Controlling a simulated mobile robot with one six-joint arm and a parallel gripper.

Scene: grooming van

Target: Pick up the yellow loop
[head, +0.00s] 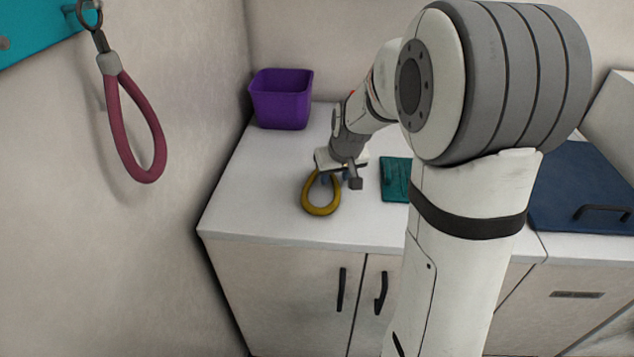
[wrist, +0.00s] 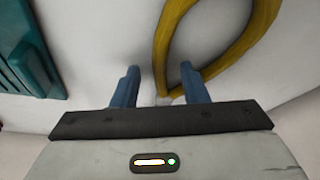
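A purple bin (head: 281,100) stands at the back left of the counter (head: 260,190). A teal object (head: 395,180) lies right of the loop, partly behind my arm. A dark blue panel (head: 580,195) is at the right. A maroon loop (head: 140,130) hangs on the left wall.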

